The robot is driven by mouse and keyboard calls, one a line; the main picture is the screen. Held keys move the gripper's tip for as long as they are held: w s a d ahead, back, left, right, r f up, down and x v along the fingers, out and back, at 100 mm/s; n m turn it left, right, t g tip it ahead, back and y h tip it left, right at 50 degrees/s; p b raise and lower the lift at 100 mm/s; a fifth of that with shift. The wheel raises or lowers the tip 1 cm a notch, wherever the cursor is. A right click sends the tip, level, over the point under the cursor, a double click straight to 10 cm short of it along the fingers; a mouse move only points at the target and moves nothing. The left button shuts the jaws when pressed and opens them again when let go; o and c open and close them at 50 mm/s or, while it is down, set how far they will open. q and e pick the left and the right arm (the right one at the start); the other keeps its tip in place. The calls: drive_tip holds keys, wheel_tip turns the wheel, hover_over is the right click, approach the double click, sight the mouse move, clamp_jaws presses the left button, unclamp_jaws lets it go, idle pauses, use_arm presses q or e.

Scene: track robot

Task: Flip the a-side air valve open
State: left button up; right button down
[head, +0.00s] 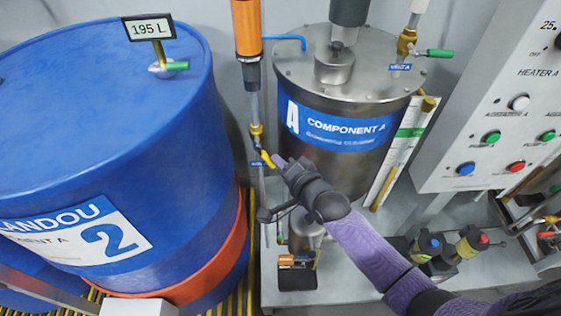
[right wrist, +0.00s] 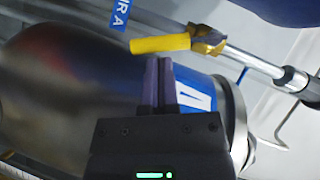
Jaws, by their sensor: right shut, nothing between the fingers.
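The a-side air valve has a brass body (head: 256,134) on a thin vertical pipe left of the Component A tank. Its yellow lever (head: 267,159) slants down and to the right, at an angle to the pipe. A blue label (head: 256,164) sits just below. My right gripper (head: 278,163) is shut and empty, its purple fingertips close beside the lever. In the right wrist view, the yellow lever (right wrist: 160,44) lies across just beyond the fingertips (right wrist: 158,62); I cannot tell whether they touch. The blue label reads "IR A" (right wrist: 122,12). My left gripper is out of view.
The steel Component A tank (head: 335,165) stands just right of the valve. A large blue drum (head: 110,130) is at the left. A valve with a green handle (head: 440,53) is at the tank's upper right. The heater panel (head: 480,150) is farther right.

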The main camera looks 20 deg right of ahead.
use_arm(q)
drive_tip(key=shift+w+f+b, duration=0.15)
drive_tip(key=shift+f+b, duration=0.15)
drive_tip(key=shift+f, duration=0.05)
use_arm(e)
drive_tip(key=shift+f, duration=0.2)
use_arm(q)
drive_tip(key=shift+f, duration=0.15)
use_arm(e)
drive_tip(key=shift+a+m, duration=0.1)
drive_tip(key=shift+m, duration=0.2)
drive_tip(key=shift+w+a+f+m+t+y+b, duration=0.15)
drive_tip(key=shift+f+m+t+y+b, duration=0.25)
drive_tip(key=shift+b, duration=0.45)
drive_tip(key=shift+a+f+m+t+b, duration=0.4)
drive_tip(key=shift+m+b, duration=0.2)
drive_tip(key=shift+b, duration=0.5)
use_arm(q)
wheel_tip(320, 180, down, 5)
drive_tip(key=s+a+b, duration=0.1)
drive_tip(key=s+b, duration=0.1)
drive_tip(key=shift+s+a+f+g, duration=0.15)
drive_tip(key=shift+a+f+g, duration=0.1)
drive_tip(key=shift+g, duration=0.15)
use_arm(e)
drive_tip(key=shift+w+a+m+t+y, duration=0.15)
drive_tip(key=shift+a+m+t+y, duration=0.25)
drive_tip(key=shift+m+t, duration=0.3)
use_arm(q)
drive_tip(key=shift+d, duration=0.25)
